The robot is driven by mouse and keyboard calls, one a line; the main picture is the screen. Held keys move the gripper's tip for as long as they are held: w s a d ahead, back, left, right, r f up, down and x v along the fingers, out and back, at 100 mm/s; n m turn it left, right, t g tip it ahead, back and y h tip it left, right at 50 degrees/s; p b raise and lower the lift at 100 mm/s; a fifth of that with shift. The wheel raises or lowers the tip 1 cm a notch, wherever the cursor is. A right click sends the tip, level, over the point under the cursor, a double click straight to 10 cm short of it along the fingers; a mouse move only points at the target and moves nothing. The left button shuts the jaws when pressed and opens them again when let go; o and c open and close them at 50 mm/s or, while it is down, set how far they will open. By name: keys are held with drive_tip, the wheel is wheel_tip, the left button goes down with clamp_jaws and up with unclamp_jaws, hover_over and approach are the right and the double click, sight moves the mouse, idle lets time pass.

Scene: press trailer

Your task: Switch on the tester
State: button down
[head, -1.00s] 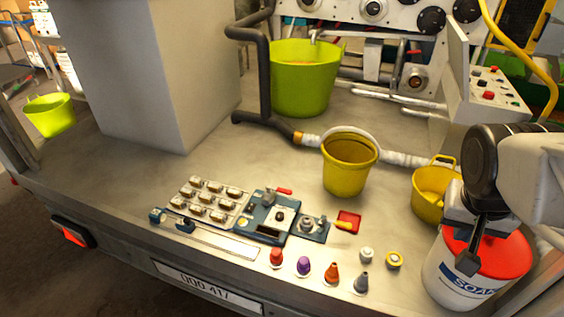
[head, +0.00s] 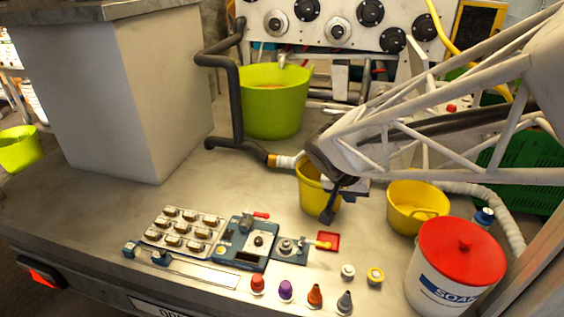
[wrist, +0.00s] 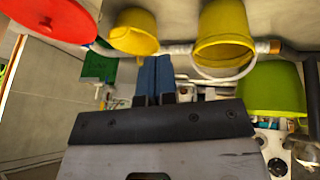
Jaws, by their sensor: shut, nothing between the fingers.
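The tester appears to be the blue-grey device (head: 241,256) near the front edge of the bench in the head view. It has a round black knob (head: 258,240) on its face, a dark slot below and a red-handled lever (head: 261,215) at its top. I cannot tell from its face whether it is on. My gripper (head: 328,214) hangs above the bench, up and to the right of the tester, in front of a yellow bucket. It is shut and empty, apart from the tester. Its fingers also show in the wrist view (wrist: 155,80), where I cannot make out the tester.
A grid of metal pieces (head: 181,230) lies left of the tester. A smaller unit (head: 287,248) and red tray (head: 328,241) lie right. Several coloured cones (head: 286,291) stand in front. Yellow buckets (head: 418,207) and a soap bucket (head: 452,290) stand to the right.

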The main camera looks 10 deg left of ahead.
drive_tip(key=a+f+t+y, duration=0.1)
drive_tip(key=a+f, duration=0.5)
drive_tip(key=a, duration=0.6)
drive_tip(key=a+f+t+y, duration=0.1)
drive_tip(key=a+f, duration=0.6)
drive_tip(key=a, duration=0.6)
drive_tip(key=a+f+n+t, duration=0.1)
drive_tip(key=a+f, duration=0.6)
drive_tip(key=a, duration=0.6)
drive_tip(key=shift+y, duration=0.4)
drive_tip(key=shift+w, duration=0.15)
hover_over(228, 234)
drive_tip(key=s, duration=0.2)
wheel_tip(228, 234, down, 8)
drive_tip(key=shift+w+r, duration=0.1)
drive_tip(key=shift+w, duration=0.05)
wheel_tip(228, 234, down, 3)
drive_tip(key=shift+r, duration=0.15)
drive_tip(key=shift+s+f, duration=0.25)
drive_tip(key=shift+f, duration=0.4)
